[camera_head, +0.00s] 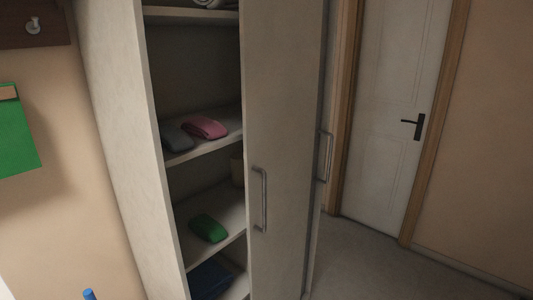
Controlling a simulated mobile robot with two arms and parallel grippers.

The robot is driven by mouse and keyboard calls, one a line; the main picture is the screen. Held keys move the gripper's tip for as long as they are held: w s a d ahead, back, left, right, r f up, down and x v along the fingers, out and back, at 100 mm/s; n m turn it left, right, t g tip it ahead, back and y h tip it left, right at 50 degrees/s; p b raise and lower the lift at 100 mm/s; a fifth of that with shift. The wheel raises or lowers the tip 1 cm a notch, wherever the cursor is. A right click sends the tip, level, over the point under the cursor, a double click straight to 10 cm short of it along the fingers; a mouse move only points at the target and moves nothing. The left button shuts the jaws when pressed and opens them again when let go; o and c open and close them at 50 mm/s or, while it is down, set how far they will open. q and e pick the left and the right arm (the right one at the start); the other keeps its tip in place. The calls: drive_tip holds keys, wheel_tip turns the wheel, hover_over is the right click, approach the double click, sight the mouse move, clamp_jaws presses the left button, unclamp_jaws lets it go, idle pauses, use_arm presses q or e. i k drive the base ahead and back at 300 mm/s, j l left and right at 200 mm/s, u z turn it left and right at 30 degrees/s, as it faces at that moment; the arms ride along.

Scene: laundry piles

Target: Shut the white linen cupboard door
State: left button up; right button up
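The white linen cupboard (123,130) stands left of the middle, with its shelves exposed. A white cupboard door (284,110) with a vertical metal bar handle (261,199) covers the right part of the front. The left part of the front is open. Another similar handle (324,157) shows at the edge behind it, partly hidden. Folded pink cloth (206,127) and grey cloth (175,138) lie on a middle shelf. A green cloth (209,228) lies on the shelf below. Neither of my grippers is in view.
A dark blue folded item (209,280) lies on the lowest visible shelf. A closed white room door (395,110) with a black handle is at the back right. Grey floor (390,263) is clear at right. A green item (14,135) hangs on the left wall.

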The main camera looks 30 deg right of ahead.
sight(281, 42)
drive_tip(key=z, duration=1.1)
